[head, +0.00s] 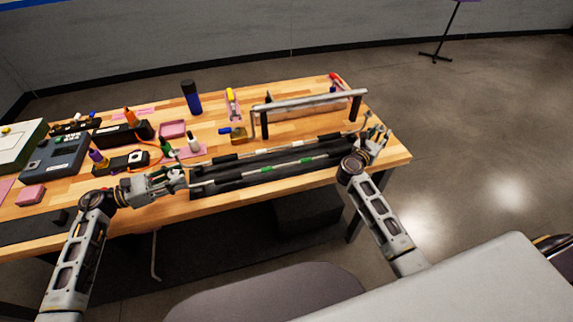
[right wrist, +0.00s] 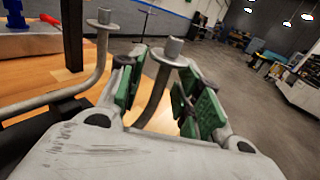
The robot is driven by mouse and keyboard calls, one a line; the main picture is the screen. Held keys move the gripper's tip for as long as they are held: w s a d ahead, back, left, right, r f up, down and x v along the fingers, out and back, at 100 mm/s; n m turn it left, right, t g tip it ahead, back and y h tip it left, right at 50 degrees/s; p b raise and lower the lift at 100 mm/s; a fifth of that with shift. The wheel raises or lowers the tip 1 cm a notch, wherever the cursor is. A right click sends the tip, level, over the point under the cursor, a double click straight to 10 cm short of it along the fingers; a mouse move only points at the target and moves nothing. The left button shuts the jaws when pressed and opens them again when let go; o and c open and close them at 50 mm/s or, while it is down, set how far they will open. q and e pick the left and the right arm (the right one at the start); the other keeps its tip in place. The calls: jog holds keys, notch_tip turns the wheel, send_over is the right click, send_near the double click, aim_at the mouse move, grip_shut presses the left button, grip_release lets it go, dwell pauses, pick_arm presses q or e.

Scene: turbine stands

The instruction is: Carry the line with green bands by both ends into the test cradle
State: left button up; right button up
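The line with green bands (head: 285,165) is a thin grey tube with green and white bands, lying along a long black support near the table's front edge. Its right end bends upward and carries a round metal fitting (right wrist: 172,50). My right gripper (right wrist: 158,100) is at that end; its green-padded fingers stand apart on both sides of the tube, with a visible gap. My left gripper (head: 180,178) is at the line's left end; whether its fingers are closed is too small to tell. I cannot tell for certain which part is the test cradle.
A second tube with black and white bands (head: 262,147) lies just behind, its upturned end (right wrist: 104,45) left of my right gripper. A silver bar on black legs (head: 308,101) stands farther back. A blue bottle (head: 192,98), pink trays and devices (head: 55,155) crowd the left.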

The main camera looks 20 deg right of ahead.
aim_at(381, 129)
pick_arm(q)
grip_shut()
pick_arm(e)
grip_shut()
pick_arm(q)
jog(key=shift+r+p, duration=0.3)
pick_arm(e)
jog(key=shift+r, duration=0.3)
